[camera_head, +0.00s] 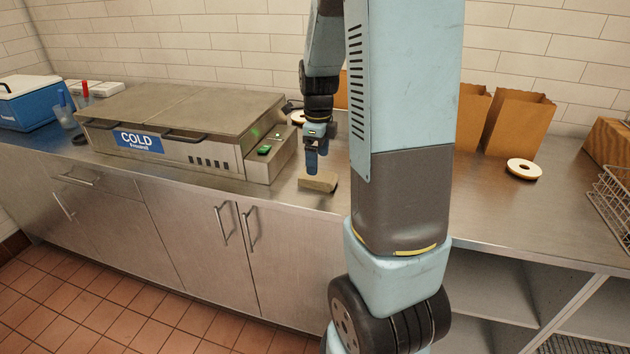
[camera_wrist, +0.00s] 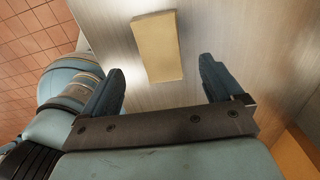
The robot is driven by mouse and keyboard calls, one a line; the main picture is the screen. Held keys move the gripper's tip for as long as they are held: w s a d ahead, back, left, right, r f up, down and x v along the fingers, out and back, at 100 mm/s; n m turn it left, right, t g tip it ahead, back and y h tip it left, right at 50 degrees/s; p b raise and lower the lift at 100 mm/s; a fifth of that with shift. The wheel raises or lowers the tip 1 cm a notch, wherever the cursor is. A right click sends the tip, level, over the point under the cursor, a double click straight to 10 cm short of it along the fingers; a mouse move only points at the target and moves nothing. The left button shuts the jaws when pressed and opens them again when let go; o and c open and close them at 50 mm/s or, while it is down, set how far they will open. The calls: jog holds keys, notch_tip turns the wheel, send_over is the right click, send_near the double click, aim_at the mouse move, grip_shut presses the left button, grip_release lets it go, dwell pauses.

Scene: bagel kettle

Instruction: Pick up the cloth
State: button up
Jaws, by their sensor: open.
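The cloth (camera_head: 319,182) is a small tan, folded rectangular block lying flat on the steel counter near its front edge, to the right of the cold unit. In the wrist view the cloth (camera_wrist: 158,47) lies beyond the fingertips, roughly between the lines of the two fingers and a little left of centre. My gripper (camera_head: 316,168) is just above and behind the cloth in the head view. In the wrist view my gripper (camera_wrist: 160,72) is open and empty, its two dark blue fingers spread wide. Whether a finger touches the cloth cannot be told.
A steel unit labelled COLD (camera_head: 180,125) stands left of the cloth. Brown paper bags (camera_head: 515,122) and a white ring-shaped roll (camera_head: 523,169) are at the right, with a wire basket (camera_head: 612,200) at the far right. A blue cooler (camera_head: 28,102) is far left.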

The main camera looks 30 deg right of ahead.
aim_at(317, 179)
jog(key=shift+w+f, duration=0.15)
jog(key=shift+f, duration=2.55)
jog(key=shift+c, duration=0.3)
jog(key=c, duration=1.1)
